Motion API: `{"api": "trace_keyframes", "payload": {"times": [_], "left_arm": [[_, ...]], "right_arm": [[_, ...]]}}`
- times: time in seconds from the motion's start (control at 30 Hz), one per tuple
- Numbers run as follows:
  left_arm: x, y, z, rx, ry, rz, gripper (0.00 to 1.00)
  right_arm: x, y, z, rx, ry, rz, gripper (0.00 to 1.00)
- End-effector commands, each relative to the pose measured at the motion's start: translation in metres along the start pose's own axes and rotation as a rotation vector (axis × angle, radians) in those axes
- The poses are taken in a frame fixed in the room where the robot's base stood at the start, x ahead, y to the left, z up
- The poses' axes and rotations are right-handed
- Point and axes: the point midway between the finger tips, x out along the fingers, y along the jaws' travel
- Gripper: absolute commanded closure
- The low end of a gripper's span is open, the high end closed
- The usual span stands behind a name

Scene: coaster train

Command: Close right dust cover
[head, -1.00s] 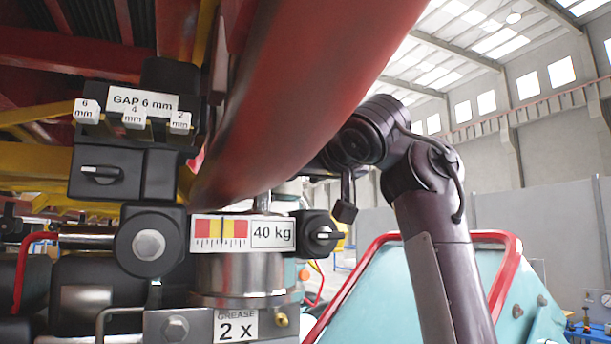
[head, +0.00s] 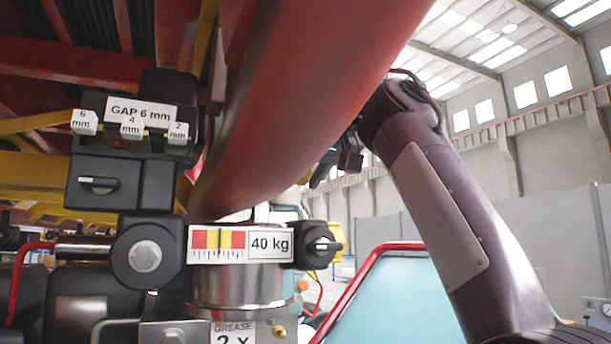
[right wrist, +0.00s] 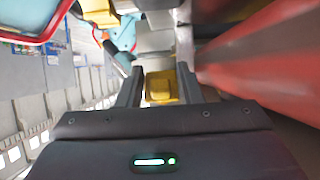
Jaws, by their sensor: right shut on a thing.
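My right gripper (head: 322,172) is partly hidden behind the big red tube in the head view. In the right wrist view its two dark fingers (right wrist: 159,80) stand on either side of a yellow block (right wrist: 160,88), and the gripper is shut on it. I cannot tell whether this block is part of the right dust cover. No dust cover can be clearly made out in the head view. My left gripper is not in view.
The red tube (head: 300,95) crosses close to my right arm and also shows in the right wrist view (right wrist: 262,65). Below it are a steel cylinder with a 40 kg label (head: 270,244) and a black knob (head: 318,246). A teal panel with a red rail (head: 405,290) stands lower right.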

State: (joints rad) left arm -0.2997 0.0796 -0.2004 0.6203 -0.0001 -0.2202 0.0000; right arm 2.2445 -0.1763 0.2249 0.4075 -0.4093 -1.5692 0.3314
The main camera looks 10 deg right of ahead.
Motion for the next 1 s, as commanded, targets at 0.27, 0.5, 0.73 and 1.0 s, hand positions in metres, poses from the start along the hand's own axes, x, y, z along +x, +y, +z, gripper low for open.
{"api": "trace_keyframes", "payload": {"times": [0.27, 0.5, 0.73, 1.0], "left_arm": [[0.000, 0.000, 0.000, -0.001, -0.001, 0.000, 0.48], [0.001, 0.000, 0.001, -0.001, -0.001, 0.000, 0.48], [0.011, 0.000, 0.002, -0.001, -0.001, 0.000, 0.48], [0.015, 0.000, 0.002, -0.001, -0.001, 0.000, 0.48]], "right_arm": [[-0.001, 0.000, -0.002, 0.002, 0.007, -0.001, 0.60], [-0.003, 0.000, 0.000, 0.001, 0.004, 0.000, 0.60], [-0.037, 0.000, 0.000, 0.001, 0.009, 0.000, 0.60], [-0.073, 0.001, -0.001, 0.002, 0.006, -0.001, 0.60]]}}
